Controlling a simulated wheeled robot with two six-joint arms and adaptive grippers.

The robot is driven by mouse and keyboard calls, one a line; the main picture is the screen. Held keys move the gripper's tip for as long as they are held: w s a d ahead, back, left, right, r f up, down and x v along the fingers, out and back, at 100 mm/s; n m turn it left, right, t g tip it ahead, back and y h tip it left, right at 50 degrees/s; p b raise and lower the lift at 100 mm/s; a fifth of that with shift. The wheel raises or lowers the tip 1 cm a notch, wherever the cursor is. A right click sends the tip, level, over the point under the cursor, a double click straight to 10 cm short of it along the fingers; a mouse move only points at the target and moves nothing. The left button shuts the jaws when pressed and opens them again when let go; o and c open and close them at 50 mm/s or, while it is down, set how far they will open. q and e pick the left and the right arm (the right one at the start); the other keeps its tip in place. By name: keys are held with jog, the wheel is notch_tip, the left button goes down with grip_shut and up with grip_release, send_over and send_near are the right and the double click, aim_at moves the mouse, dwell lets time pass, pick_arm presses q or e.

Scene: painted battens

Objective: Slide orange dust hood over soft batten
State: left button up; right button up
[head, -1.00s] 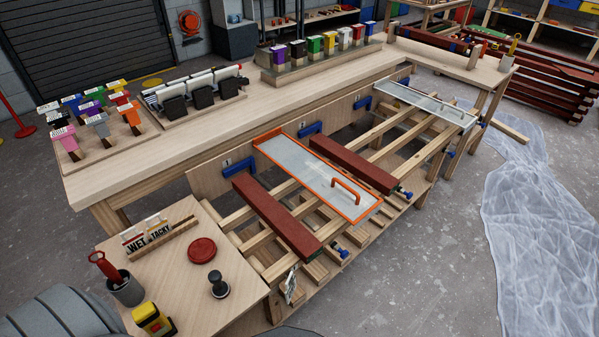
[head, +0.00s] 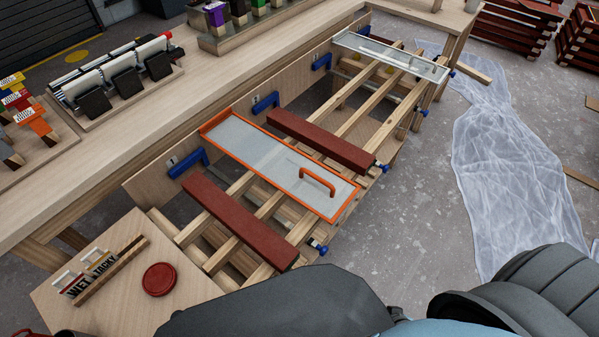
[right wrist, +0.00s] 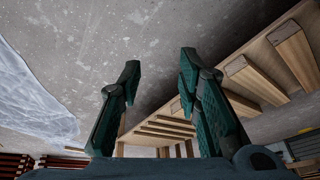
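The orange dust hood (head: 265,155), a long clear panel with an orange frame and handle, lies on the wooden rails between two dark red battens. One red batten (head: 240,222) is on its near left side and the other red batten (head: 318,140) on its far right side. Both battens lie uncovered, and I cannot tell by sight which is soft. My right gripper (right wrist: 155,80) is open and empty in the right wrist view, with rails and floor beyond it. No gripper shows in the head view.
A second clear hood (head: 395,57) with a pale frame lies at the far end of the rails. A side table holds WET and TACKY signs (head: 95,272) and a red disc (head: 159,279). Plastic sheeting (head: 500,150) covers the floor at right. Blue clamps (head: 187,163) line the rack.

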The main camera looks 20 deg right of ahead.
jog(key=w+d+r+m+t+b, duration=0.25)
jog(key=w+r+m, duration=0.25)
jog(key=w, duration=0.4)
jog(key=m+t+y+b, duration=0.35)
jog(key=m+t, duration=0.55)
jog(key=m, duration=0.3)
send_near(321, 182)
jog(key=shift+g+y, duration=0.25)
jog(key=shift+y, duration=0.1)
jog(key=b+x, duration=0.1)
jog(key=x, duration=0.5)
jog(key=b+x, duration=0.1)
jog(key=x, duration=0.5)
jog(key=shift+d+r, duration=0.15)
jog(key=shift+d, duration=0.1)
pick_arm(q)
notch_tip(321, 182, down, 9)
jog(key=shift+s, duration=0.2)
jog(key=shift+r, duration=0.1)
pick_arm(e)
grip_shut()
